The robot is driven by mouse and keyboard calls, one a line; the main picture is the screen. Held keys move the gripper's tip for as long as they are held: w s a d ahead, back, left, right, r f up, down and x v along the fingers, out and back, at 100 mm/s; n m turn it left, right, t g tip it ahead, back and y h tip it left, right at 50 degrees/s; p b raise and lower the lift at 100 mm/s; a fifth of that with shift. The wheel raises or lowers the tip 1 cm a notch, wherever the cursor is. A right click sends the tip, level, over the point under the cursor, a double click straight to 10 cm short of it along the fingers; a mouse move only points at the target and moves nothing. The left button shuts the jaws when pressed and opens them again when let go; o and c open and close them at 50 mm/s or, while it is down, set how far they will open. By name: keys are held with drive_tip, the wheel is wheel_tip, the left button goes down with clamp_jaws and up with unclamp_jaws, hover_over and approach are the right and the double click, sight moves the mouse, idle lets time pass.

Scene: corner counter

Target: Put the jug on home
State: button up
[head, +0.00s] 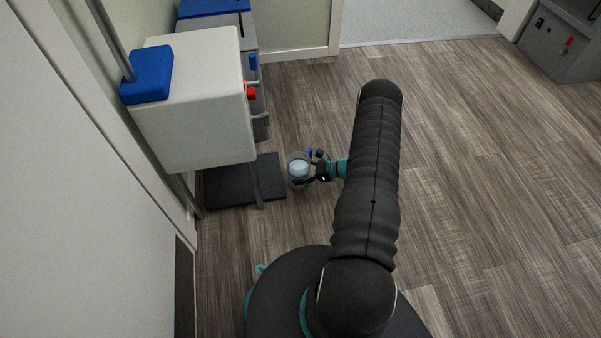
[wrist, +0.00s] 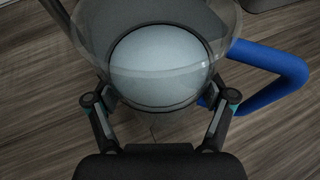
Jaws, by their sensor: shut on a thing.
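The jug (head: 299,170) is clear with a pale content and a blue handle. In the head view it is in my gripper (head: 318,167), to the right of a dark mat (head: 230,187) on the floor. In the wrist view the jug (wrist: 160,66) fills the top middle, and its blue handle (wrist: 272,82) sticks out to the right. My gripper (wrist: 160,105) has a finger on each side of the jug and is shut on it. The lower part of the jug is hidden. Nothing in view is labelled home.
A blue block (head: 148,74) sits on top. Grey bins with a blue lid (head: 212,8) stand behind. The wooden floor (head: 470,180) to the right is clear.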

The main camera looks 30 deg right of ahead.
drive_tip(key=shift+f, duration=0.15)
drive_tip(key=o, duration=1.6)
drive_tip(key=shift+o, duration=0.2)
